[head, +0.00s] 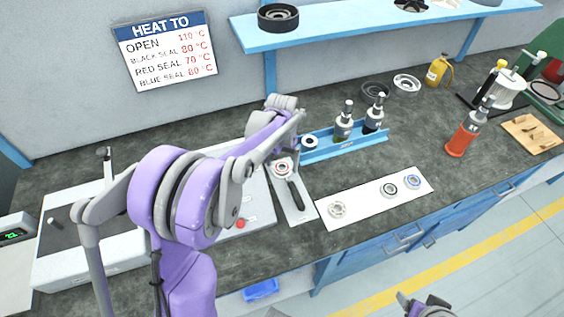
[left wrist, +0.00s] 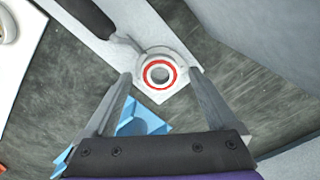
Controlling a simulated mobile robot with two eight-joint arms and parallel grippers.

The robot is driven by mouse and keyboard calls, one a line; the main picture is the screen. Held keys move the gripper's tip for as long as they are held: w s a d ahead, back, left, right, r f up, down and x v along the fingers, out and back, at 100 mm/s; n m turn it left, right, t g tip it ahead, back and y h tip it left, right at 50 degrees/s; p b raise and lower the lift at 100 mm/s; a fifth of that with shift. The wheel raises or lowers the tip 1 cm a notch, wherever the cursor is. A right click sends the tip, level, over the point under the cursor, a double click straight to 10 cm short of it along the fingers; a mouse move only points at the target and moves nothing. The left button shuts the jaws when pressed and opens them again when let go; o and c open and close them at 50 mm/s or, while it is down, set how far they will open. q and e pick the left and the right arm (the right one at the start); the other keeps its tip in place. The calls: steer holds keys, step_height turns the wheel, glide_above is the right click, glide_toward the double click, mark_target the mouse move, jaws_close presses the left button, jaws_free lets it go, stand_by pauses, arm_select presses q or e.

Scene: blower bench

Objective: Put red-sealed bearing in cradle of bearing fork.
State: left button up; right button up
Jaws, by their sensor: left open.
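The red-sealed bearing (head: 283,168) lies at the head of the bearing fork, and its red ring shows clearly in the left wrist view (left wrist: 147,76). The bearing fork (left wrist: 175,92) has a pale head and a dark handle (head: 295,194); the bearing appears to sit flat within the head's cradle. My left gripper (left wrist: 160,75) is open, with one finger on either side of the fork head and bearing; I cannot tell whether they touch. In the head view my left arm partly covers this area. Part of my right arm's end (head: 425,307) shows at the bottom edge; its jaws are unclear.
A white strip (head: 363,198) with several bearings lies to the right of the fork. A blue rack (head: 350,148) with dark-bodied tools stands behind it. A white machine (head: 120,260) is at left. A blue shelf (head: 350,35) hangs above.

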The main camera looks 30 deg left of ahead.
arm_select(q)
step_height(320, 180, up, 11)
steer(key=s+d+f+t, duration=0.1)
steer(key=s+d, duration=0.2)
steer(key=s, duration=0.4)
steer(key=s+d+f+m+t, duration=0.1)
steer(key=s+d+f+t, duration=0.1)
steer(key=s+d, duration=0.2)
steer(key=s+d+f+m+t, duration=0.1)
steer(key=s+d+f+t, duration=0.1)
steer(key=s, duration=0.9)
steer(key=shift+d+p, duration=0.45)
steer(key=shift+d, duration=0.25)
